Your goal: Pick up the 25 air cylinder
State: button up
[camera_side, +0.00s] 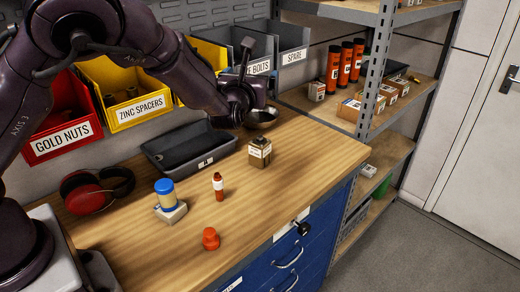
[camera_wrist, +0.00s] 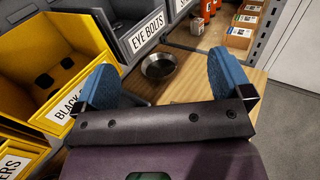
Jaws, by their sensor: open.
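No label reading "25" is legible, so I cannot tell which item is the 25 air cylinder. On the bench in the side view stand a blue-topped yellow and white cylinder on a grey block (camera_side: 166,195), a small red bottle with a white label (camera_side: 218,186), an orange-red knob-like piece (camera_side: 210,239) and a dark square can with a white label (camera_side: 260,153). My gripper (camera_side: 250,92) is above the back of the bench, behind these items, near a round metal bowl (camera_side: 262,118). In the wrist view my gripper (camera_wrist: 167,80) has its blue-padded fingers wide apart, with nothing held.
A dark tray (camera_side: 190,150) lies behind the items. Red and black earmuffs (camera_side: 95,188) lie at left. Wall bins, including a yellow one (camera_side: 118,92), line the back. A shelf rack (camera_side: 372,75) stands at right. The front of the bench has clear wood.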

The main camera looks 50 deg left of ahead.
send_near(260, 138)
jog(key=shift+w+a+f, duration=0.15)
jog(key=shift+w+a, duration=0.3)
jog(key=shift+w, duration=0.05)
jog(key=shift+w+a+f, duration=0.2)
jog(key=shift+w+a, duration=0.2)
jog(key=shift+w, duration=0.05)
jog(key=shift+w+a+f, duration=0.15)
jog(key=shift+w, duration=0.05)
jog(key=x, duration=0.7)
jog(key=shift+w+r, duration=0.1)
jog(key=shift+r, duration=0.25)
jog(key=shift+c, duration=0.2)
jog(key=c, duration=1.4)
jog(key=shift+r, duration=0.1)
jog(key=shift+c, duration=1)
jog(key=shift+r, duration=0.1)
